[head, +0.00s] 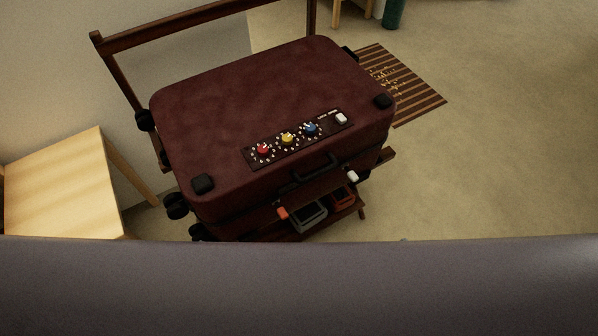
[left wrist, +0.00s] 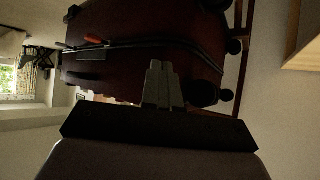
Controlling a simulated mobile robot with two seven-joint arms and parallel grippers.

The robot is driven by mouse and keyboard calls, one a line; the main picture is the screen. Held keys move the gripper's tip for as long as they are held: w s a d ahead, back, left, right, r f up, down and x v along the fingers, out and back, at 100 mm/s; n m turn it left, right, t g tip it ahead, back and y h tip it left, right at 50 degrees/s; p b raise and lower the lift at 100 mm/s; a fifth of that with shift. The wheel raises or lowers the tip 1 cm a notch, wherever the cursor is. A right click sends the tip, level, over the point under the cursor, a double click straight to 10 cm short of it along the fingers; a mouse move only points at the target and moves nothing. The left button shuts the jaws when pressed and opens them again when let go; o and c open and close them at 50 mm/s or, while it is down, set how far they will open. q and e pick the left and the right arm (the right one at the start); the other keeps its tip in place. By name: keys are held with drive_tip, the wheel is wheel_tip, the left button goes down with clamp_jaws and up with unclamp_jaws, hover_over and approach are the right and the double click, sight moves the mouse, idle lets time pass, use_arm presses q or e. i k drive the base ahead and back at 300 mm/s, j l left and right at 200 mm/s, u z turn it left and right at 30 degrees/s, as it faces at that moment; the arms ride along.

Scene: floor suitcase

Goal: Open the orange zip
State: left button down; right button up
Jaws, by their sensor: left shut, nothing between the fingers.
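A dark red suitcase (head: 250,110) lies flat and closed on a dark wooden rack. The orange zip pull (head: 282,212) sits on its front side, left of the handle (head: 316,168). A white zip pull (head: 352,177) is on the same side, farther right. The left wrist view shows the suitcase's side with its dark zip line and the orange pull (left wrist: 94,40). My left gripper (left wrist: 158,64) is shut and empty, its tips pointing at the suitcase, to the right of the orange pull. Neither gripper shows in the head view.
The suitcase top carries a panel with red, yellow and blue dials and a white switch (head: 341,118). Grey and orange items (head: 308,216) sit on the rack's lower shelf. A wooden table (head: 65,185) stands left; a striped mat (head: 400,85) lies behind right. Floor at right is clear.

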sight(283, 216)
drive_tip(key=k+j+z, duration=0.1)
drive_tip(key=j, duration=0.25)
drive_tip(key=k+j+z, duration=0.15)
drive_tip(key=j, duration=0.2)
drive_tip(key=k+j+z, duration=0.1)
drive_tip(key=j, duration=0.25)
drive_tip(key=k+j+z, duration=0.15)
drive_tip(key=j, duration=0.2)
